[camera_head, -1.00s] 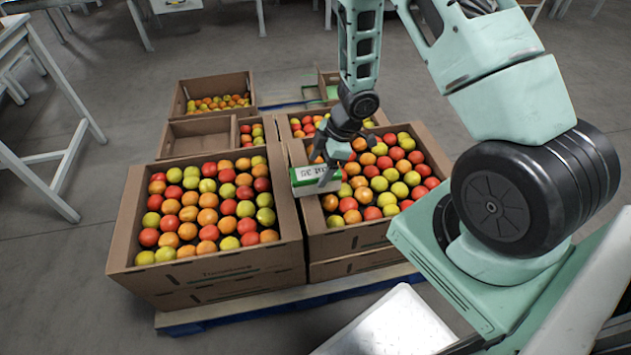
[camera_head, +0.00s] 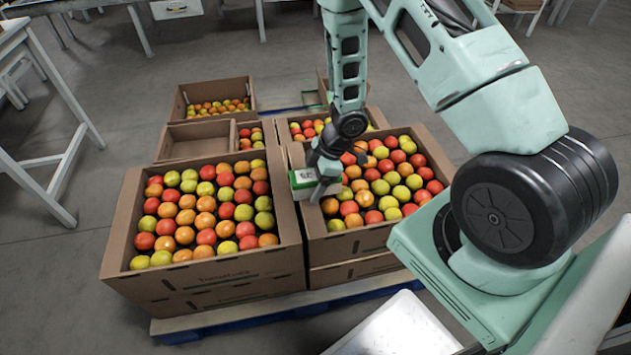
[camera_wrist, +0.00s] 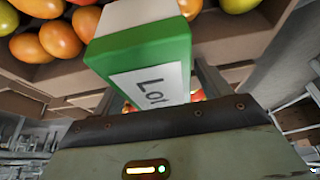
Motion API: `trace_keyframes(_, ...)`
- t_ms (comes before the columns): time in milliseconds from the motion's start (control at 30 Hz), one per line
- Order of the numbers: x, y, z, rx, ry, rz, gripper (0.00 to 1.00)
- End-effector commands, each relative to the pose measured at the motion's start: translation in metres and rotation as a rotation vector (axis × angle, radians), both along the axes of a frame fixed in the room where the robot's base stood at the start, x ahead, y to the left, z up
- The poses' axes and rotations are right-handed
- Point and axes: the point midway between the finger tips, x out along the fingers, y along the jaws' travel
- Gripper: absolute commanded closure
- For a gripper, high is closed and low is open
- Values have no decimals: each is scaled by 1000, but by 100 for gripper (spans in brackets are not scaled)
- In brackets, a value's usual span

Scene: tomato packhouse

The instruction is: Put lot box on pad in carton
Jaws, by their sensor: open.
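The lot box (camera_head: 302,179) is white and green with a printed label. It is at the left side of the front right carton (camera_head: 345,243), over or against its wall; I cannot tell what it rests on. My gripper (camera_head: 318,182) is open at the box and hides its right part. In the wrist view the lot box (camera_wrist: 145,55) fills the space ahead of the palm, with "Lot" readable and a finger to its right. Contact with the fingers is unclear. I cannot make out a pad.
The front left carton (camera_head: 200,277) is full of red, orange and yellow tomatoes. Behind it, a carton (camera_head: 196,142) has a bare compartment beside tomatoes. Another carton (camera_head: 216,90) stands at the back. The cartons stand on a blue-edged pallet (camera_head: 290,306). A white table (camera_head: 40,150) is at left.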

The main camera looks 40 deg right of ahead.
Motion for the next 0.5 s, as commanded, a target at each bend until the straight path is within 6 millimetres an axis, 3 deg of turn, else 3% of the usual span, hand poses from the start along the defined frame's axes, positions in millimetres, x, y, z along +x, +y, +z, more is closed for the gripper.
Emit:
trace_keyframes(367, 0, 0, -2, 0, 0, -1, 24)
trace_keyframes(500, 0, 0, -2, 0, 0, -1, 57)
